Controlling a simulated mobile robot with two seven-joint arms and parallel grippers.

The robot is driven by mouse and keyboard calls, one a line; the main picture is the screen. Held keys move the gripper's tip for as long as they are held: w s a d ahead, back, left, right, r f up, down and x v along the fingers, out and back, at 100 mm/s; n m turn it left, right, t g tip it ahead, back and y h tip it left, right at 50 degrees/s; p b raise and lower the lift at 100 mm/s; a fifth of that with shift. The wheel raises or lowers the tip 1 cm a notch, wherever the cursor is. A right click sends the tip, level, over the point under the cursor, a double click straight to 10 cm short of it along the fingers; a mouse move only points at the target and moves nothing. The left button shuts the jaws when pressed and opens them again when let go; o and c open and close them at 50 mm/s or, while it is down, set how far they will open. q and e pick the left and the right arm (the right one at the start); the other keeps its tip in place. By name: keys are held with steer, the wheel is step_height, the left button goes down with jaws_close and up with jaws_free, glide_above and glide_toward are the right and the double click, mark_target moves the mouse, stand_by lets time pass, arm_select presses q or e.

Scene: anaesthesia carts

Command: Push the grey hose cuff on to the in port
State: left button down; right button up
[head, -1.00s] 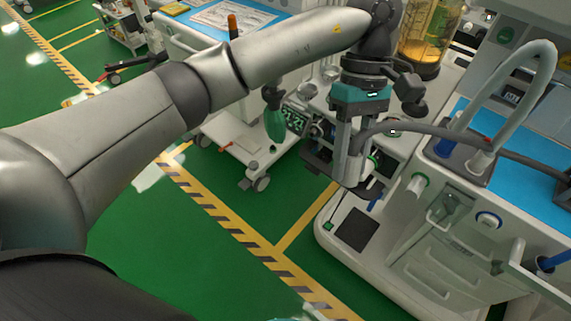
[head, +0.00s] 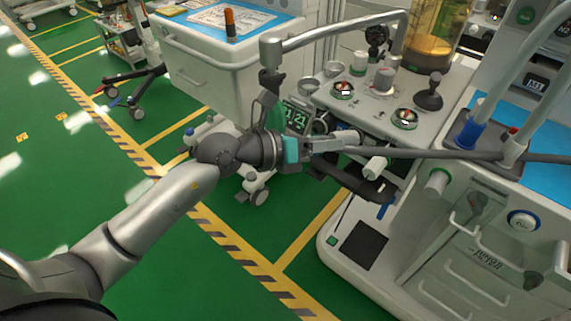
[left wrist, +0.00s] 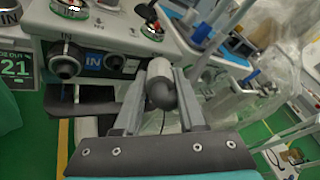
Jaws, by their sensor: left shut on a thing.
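My left gripper (head: 350,147) reaches across the front of the anaesthesia machine. In the left wrist view its fingers (left wrist: 160,105) are closed around the dark grey, rounded hose cuff (left wrist: 161,92). A paler cylinder (left wrist: 158,68) shows just beyond it; whether that is part of the cuff or of the machine is unclear. The grey hose (head: 450,155) runs right from the fingers. The cuff is apart from this port. My right gripper is not in view.
A green number screen (left wrist: 15,66) lies left of the port. A dark shelf (left wrist: 88,108) juts out below it. Dials and a black-knobbed lever (head: 430,95) stand on the block above. A blue-topped cart (head: 225,50) stands behind. Green floor is clear at the front left.

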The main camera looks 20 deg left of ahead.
arm_select(q)
steer(key=a+f+n+t+y+b, duration=0.3)
steer(key=a+f+n+t+y, duration=0.2)
steer(key=a+f, duration=0.3)
steer(key=shift+w+a+f+n+t, duration=0.2)
steer(key=shift+a+n+t, duration=0.1)
steer(key=shift+a+t, duration=0.65)
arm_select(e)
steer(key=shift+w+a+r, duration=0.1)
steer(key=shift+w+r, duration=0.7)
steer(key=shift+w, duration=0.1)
arm_select(q)
steer(key=shift+s+a, duration=0.1)
steer(key=shift+r, duration=0.1)
steer(key=x, duration=0.5)
steer(key=shift+w+p, duration=0.25)
steer(key=shift+p, duration=0.15)
steer(key=shift+w, duration=0.1)
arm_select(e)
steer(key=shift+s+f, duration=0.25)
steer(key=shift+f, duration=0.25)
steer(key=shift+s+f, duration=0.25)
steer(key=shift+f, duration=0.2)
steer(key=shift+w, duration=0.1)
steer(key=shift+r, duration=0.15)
